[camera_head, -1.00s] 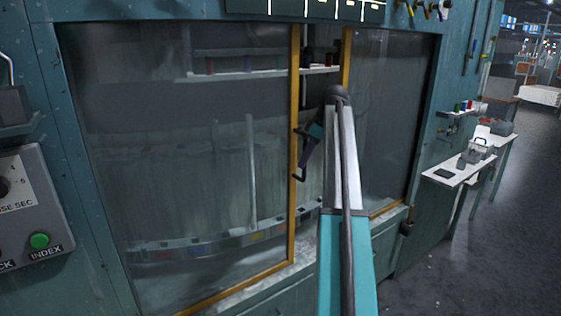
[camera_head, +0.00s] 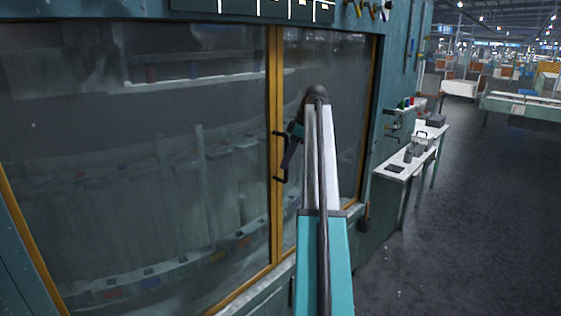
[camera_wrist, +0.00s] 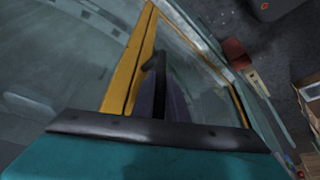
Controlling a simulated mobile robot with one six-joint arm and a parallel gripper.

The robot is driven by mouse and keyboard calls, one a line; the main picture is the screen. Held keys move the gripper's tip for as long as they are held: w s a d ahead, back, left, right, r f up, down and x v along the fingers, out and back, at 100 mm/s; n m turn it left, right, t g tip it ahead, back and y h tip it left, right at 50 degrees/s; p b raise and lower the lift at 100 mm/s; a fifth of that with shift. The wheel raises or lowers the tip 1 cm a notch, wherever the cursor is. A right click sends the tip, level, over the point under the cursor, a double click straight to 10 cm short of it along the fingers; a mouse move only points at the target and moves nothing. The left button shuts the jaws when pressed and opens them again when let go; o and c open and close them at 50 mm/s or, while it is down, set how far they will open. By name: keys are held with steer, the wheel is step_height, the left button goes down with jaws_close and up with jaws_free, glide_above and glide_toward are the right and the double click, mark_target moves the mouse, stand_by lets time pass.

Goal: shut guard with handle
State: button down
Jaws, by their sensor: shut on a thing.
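The guard is a large glass panel (camera_head: 120,170) in a yellow frame on the teal machine. Its right upright now stands directly against the yellow upright of the right-hand glass panel (camera_head: 345,110), with no clear gap visible between them in the head view. The black handle (camera_head: 279,179) is on the guard's right upright. My gripper (camera_head: 291,152) is shut on the handle, partly hiding its grip. In the wrist view, the dark handle (camera_wrist: 160,68) runs between my gripper's fingers (camera_wrist: 160,104) beside the yellow frame (camera_wrist: 130,70).
Behind the glass are a shelf (camera_head: 200,82) and a curved row of coloured blocks. To the right, a white side table (camera_head: 410,160) carries small items. Dark open floor (camera_head: 460,230) lies right of the machine.

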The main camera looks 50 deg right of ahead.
steer(key=shift+s+d, duration=0.1)
steer(key=shift+d, duration=0.15)
steer(key=c, duration=1.8)
jaws_free()
steer(key=shift+d, duration=0.15)
steer(key=shift+o, duration=0.2)
steer(key=shift+a, duration=0.2)
steer(key=shift+d+r, duration=0.1)
steer(key=p+v, duration=0.5)
steer(key=v, duration=0.8)
steer(key=shift+r, duration=0.3)
steer(key=shift+s, duration=0.15)
